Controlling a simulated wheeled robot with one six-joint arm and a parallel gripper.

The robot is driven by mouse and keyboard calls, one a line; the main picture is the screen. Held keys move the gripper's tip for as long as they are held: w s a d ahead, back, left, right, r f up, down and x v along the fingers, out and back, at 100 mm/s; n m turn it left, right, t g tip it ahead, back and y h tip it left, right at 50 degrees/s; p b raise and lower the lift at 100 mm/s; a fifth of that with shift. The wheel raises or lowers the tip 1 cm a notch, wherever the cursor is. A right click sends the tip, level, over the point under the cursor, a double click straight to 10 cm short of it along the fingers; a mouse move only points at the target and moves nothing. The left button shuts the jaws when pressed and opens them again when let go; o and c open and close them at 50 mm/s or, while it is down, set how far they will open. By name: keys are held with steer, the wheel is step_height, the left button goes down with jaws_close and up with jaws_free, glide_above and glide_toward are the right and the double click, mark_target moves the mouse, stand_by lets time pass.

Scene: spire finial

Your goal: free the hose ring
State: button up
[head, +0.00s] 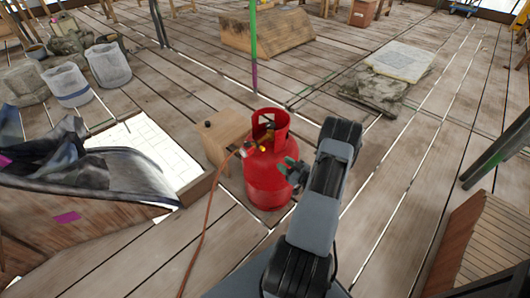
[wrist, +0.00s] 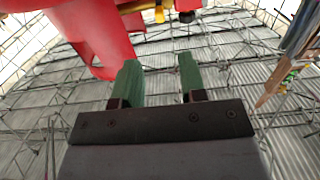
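A red gas cylinder (head: 267,178) with a cut-out collar stands upright on the plank deck. Its collar also shows at the upper left of the wrist view (wrist: 92,35). An orange hose (head: 205,235) runs from the deck up to a small fitting (head: 247,149) at the cylinder's left side. I cannot make out the hose ring clearly. A yellow valve part (wrist: 159,12) shows at the top of the wrist view. My gripper (wrist: 158,78) has two green fingers, apart with nothing between them. In the head view it (head: 291,170) is at the cylinder's right side; contact cannot be told.
A wooden box (head: 226,135) stands close behind the cylinder at left. A dark tarp (head: 100,175) lies over the left edge. A green and purple pole (head: 253,50) rises behind. A slab stack (head: 400,62) lies at back right.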

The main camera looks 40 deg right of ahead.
mark_target(264, 150)
steer(key=w, duration=0.3)
steer(key=w+a+b, duration=0.1)
steer(key=w, duration=0.3)
steer(key=w+a+b, duration=0.1)
steer(key=w, duration=0.3)
steer(key=shift+w, duration=0.25)
steer(key=shift+c, duration=0.3)
jaws_close()
